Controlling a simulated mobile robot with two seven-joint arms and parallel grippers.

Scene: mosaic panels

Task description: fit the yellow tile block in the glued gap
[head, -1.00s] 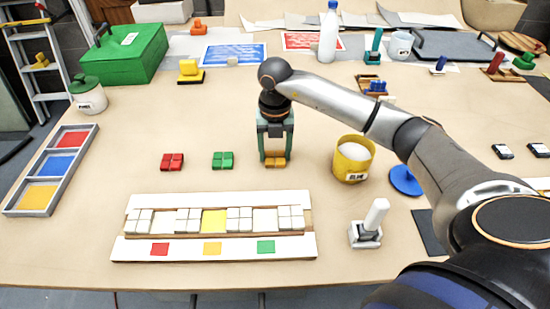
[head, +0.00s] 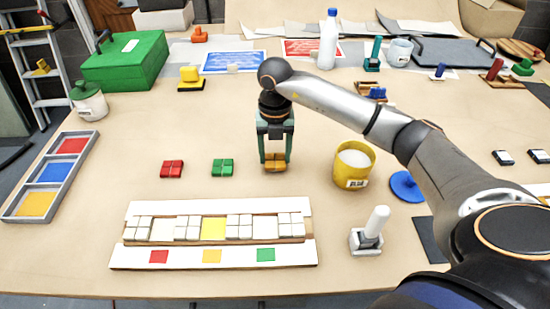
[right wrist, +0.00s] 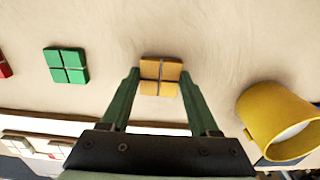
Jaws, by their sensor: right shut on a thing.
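The yellow tile block (head: 275,166) is between the fingers of my right gripper (head: 275,158), which points down and is shut on it. The block also shows in the right wrist view (right wrist: 160,75) with its four-part top face between the green fingertips (right wrist: 160,78). I cannot tell whether it touches the table. The glued gap (head: 213,229) is a yellow patch in the middle of the mosaic panel (head: 120,253), between white tile blocks, above a yellow label (head: 212,256). It is nearer the front and left of the gripper. My left gripper is not in view.
A green tile block (head: 222,168) and a red one (head: 172,169) lie left of the gripper. A yellow mug (head: 350,168) stands close on its right. A white-handled tool (head: 370,235) stands right of the panel. The table between the blocks and the panel is clear.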

